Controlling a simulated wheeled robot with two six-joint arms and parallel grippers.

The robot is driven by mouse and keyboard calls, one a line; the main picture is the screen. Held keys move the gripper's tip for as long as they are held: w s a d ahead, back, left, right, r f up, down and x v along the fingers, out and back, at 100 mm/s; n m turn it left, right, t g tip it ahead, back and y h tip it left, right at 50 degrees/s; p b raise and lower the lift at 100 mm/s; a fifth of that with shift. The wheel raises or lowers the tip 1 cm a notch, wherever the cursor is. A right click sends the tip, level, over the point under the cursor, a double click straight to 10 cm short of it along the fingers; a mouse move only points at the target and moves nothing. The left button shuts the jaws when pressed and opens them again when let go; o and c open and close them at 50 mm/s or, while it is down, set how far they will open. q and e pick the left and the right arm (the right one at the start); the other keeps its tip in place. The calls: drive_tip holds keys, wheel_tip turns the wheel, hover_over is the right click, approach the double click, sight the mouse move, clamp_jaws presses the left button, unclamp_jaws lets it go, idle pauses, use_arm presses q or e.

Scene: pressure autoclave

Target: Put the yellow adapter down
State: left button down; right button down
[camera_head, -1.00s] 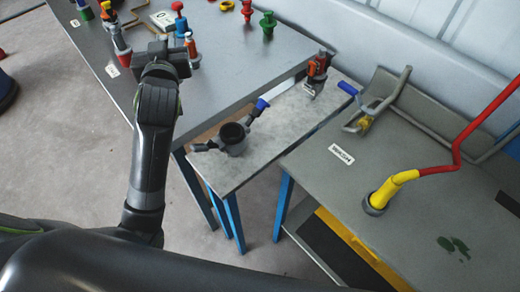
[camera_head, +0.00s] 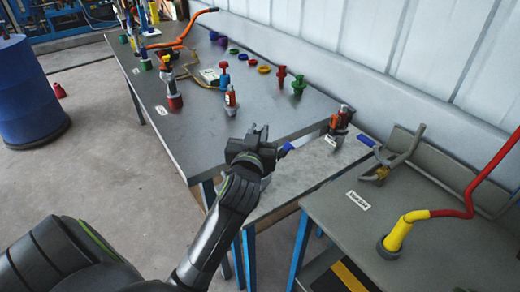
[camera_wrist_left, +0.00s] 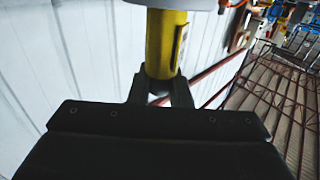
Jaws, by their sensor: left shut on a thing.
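My left gripper (camera_head: 258,145) is over the small light-grey table (camera_head: 318,165), near the front corner of the long workbench. In the left wrist view its fingers (camera_wrist_left: 160,92) are shut on the yellow adapter (camera_wrist_left: 162,45), a yellow cylinder with a dark strip on its side and a pale, wider part at the top edge. In the head view the adapter cannot be made out; the gripper hides it. Whether it touches anything below cannot be told. My right gripper is not in view.
The grey workbench (camera_head: 190,130) holds several coloured fittings. A blue handle end (camera_head: 286,148) shows beside my left gripper; the rest of that part is hidden. A red-and-black tool (camera_head: 338,125) stands behind. A yellow-and-red hose (camera_head: 398,235) rises from the right bench (camera_head: 345,225).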

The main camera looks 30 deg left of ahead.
use_arm(q)
wheel_tip(320, 180, down, 4)
drive_tip(key=shift+r, duration=0.25)
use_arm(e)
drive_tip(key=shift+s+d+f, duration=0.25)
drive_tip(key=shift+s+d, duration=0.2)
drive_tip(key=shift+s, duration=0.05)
use_arm(q)
drive_tip(key=shift+f, duration=0.1)
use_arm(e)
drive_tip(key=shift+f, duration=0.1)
use_arm(q)
drive_tip(key=shift+f+b, duration=0.3)
drive_tip(key=shift+b, duration=0.2)
drive_tip(key=c, duration=1.3)
unclamp_jaws()
drive_tip(key=shift+c, duration=0.2)
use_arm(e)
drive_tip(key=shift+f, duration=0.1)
use_arm(q)
drive_tip(key=shift+r, duration=0.15)
